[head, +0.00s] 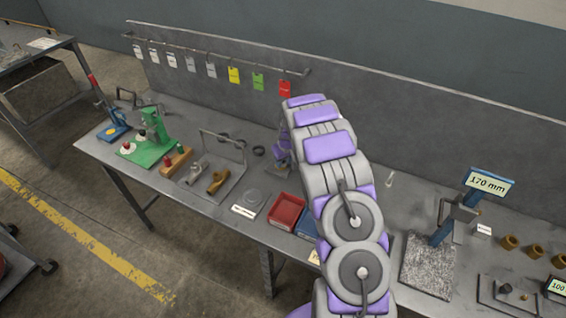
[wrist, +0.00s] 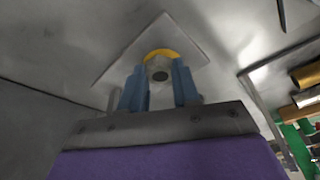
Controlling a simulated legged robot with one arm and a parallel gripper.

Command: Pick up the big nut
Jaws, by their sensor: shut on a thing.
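In the wrist view, my gripper (wrist: 158,82) has its two blue fingers shut on a small pale grey piece (wrist: 160,66) with a dark round hole; it looks like the big nut. A yellow rounded edge shows just above or behind the piece. A pale square plate (wrist: 185,40) lies behind it; I cannot tell whether the piece touches the plate. In the head view, my arm reaches over the bench to the back panel and hides most of the gripper and the piece.
The grey bench (head: 235,185) carries a red bin (head: 286,211), a blue bin (head: 306,226), dark rings (head: 258,151) and a green fixture (head: 148,142) at left. A sign stand (head: 441,232) is at right. Tags hang along the back panel (head: 400,125).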

